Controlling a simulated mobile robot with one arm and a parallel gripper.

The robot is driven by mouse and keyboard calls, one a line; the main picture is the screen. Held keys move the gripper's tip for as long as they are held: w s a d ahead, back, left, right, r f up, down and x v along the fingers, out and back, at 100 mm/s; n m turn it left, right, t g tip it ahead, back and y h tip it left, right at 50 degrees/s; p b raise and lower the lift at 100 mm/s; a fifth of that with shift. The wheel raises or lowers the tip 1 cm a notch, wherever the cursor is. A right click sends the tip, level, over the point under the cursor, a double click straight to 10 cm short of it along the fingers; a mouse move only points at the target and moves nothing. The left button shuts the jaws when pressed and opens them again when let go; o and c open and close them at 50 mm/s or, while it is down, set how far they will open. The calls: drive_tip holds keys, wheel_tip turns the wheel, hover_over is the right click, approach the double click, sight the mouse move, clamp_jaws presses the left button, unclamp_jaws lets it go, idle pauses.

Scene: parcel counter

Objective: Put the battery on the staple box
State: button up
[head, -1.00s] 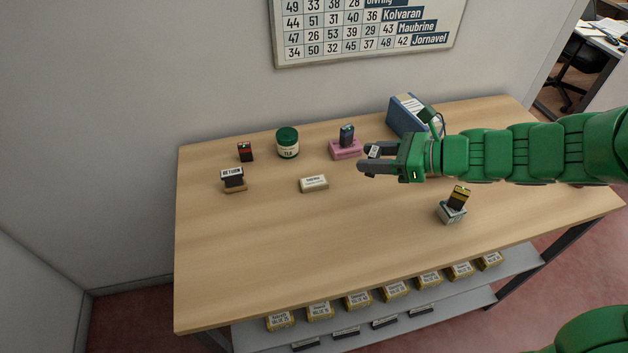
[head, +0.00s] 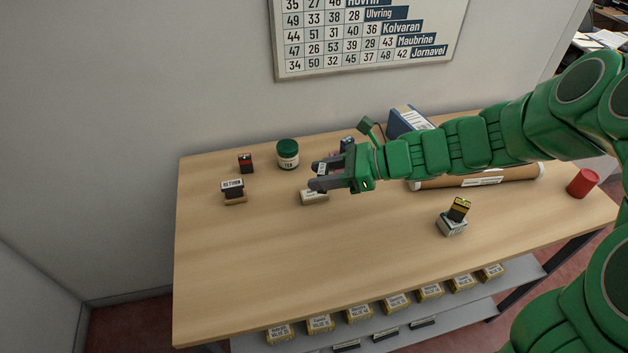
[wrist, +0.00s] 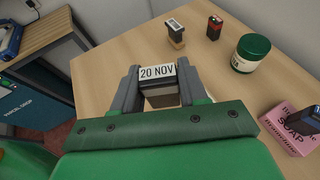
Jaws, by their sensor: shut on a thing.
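My gripper (head: 318,176) is shut on a small block with a white "20 NOV" label (wrist: 157,71), like a date stamp, and holds it over the middle of the counter. A red and black battery-like block (head: 246,162) stands at the back left; it also shows in the wrist view (wrist: 214,27). A yellow and black block (head: 459,208), also battery-like, is tilted on a small grey-white box (head: 452,224) at the right, possibly the staple box; its print is too small to read. My gripper is apart from both blocks.
A RETURN stamp (head: 234,189), a green-lidded jar (head: 288,154) and a pink soap box (wrist: 289,120) with a dark block on it stand on the counter. A cream box (head: 313,198) is partly hidden by my gripper. A cardboard tube (head: 478,177) and red cylinder (head: 583,183) are at right. The front left is clear.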

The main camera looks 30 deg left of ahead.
drive_tip(key=w+a+f, duration=0.4)
drive_tip(key=f, duration=0.1)
drive_tip(key=shift+w+a+f, duration=0.35)
drive_tip(key=shift+w+a, duration=0.05)
drive_tip(key=shift+w+a+f, duration=0.25)
drive_tip(key=shift+f, duration=0.15)
drive_tip(key=shift+w+a+f, duration=0.2)
drive_tip(key=shift+f, duration=1.75)
drive_tip(key=shift+f, duration=0.1)
drive_tip(key=o, duration=1.1)
drive_tip(key=v, duration=1.2)
